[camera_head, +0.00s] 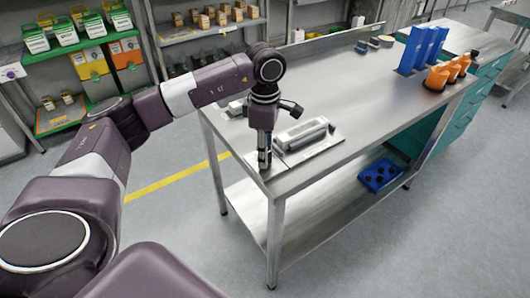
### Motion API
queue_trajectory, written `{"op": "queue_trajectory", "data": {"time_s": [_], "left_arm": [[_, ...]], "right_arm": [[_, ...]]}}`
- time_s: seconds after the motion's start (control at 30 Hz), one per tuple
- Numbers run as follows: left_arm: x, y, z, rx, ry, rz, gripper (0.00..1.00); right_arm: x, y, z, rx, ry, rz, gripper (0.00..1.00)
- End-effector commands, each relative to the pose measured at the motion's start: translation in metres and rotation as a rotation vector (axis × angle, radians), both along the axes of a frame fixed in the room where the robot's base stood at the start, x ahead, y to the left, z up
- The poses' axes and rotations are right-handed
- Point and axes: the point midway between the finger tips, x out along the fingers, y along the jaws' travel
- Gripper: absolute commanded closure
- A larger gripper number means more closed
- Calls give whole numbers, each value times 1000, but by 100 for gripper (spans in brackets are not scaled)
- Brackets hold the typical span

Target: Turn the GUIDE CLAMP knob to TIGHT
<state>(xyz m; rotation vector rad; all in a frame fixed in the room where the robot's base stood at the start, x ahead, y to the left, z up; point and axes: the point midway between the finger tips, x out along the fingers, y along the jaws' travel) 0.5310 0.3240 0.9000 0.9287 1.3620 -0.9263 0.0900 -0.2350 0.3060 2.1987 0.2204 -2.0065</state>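My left arm reaches in from the left, and its gripper (264,158) points straight down over the near left corner of the steel table. The gripper is small and seen from the side, so I cannot tell whether its fingers are open or shut. A silver device with a long rounded body (303,132) lies on a flat plate (325,145) just right of the gripper. No GUIDE CLAMP knob or TIGHT marking can be made out; the gripper hides that part of the device. My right gripper is not in view.
The steel table (345,85) is mostly bare behind the device. A blue crate (380,175) sits on the lower shelf. Shelves with boxes (215,17) stand behind.

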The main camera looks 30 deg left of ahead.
Motion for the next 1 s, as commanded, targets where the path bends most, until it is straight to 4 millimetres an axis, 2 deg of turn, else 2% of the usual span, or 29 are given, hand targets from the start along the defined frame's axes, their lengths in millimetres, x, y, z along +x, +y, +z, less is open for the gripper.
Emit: {"op": "queue_trajectory", "data": {"time_s": [0.03, 0.1, 0.37, 0.47, 0.57, 0.8, 1.0], "left_arm": [[0, 0, 0, 0, 0, 1, 61], [0, 0, 0, 0, 0, 1, 55], [-1, 0, 0, 0, 2, 1, 55], [0, 0, 6, 0, 0, 2, 55], [1, 0, 20, 0, -2, 2, 55], [1, 0, 71, -1, -3, 2, 55], [1, -1, 105, -1, -1, 1, 55]], "right_arm": [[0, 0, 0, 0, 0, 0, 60], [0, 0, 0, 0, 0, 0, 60], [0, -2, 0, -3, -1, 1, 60], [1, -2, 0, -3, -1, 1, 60], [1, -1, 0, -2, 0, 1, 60], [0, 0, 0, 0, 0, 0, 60], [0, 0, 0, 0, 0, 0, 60]]}}
